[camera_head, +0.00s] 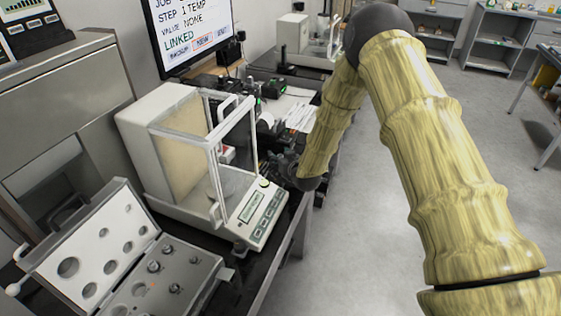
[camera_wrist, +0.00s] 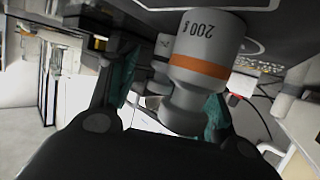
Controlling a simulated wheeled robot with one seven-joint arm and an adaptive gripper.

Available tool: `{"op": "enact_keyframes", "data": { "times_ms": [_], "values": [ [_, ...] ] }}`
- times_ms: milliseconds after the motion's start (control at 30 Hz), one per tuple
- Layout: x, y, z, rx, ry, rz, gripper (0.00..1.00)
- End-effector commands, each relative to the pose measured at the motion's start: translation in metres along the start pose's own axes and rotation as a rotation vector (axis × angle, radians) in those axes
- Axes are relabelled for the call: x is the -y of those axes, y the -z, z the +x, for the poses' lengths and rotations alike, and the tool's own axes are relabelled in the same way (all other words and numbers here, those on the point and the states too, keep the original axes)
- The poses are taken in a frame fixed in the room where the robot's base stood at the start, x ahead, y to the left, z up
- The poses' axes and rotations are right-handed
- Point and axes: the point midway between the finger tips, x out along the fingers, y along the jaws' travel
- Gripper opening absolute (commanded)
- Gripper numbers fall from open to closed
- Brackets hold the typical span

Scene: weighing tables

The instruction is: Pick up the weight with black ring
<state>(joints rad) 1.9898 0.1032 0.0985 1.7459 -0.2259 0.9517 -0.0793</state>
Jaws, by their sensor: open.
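A metal weight (camera_wrist: 203,50) marked "200 g" with an orange ring fills the upper middle of the wrist view, which looks tilted or upside down. Its knob lies between the two teal-padded fingers of my gripper (camera_wrist: 168,85), which is open; contact cannot be told. A smaller weight (camera_wrist: 162,45) shows partly behind it; its ring colour is unclear. No black ring can be made out on any weight. In the head view my gripper (camera_head: 280,165) is low at the right of the balance, partly hidden by my arm.
A glass-sided balance (camera_head: 180,150) stands just left of my gripper. An open weight case (camera_head: 95,240) with several small weights lies at front left. A monitor (camera_head: 190,30) and papers (camera_head: 298,115) are behind. The floor at right is clear.

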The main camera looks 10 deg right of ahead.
Motion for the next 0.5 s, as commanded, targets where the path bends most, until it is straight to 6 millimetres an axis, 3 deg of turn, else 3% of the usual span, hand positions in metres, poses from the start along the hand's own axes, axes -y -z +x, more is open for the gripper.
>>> {"op": "enact_keyframes", "data": {
  "times_ms": [67,300,500],
  "values": [
    [0.0,0.0,0.0,0.0,0.0,0.0,0.44],
    [0.0,0.0,-0.0002,0.0,0.0,0.0,0.0],
    [-0.0001,0.0006,-0.0001,-0.001,0.0,0.0,0.0]
  ]
}}
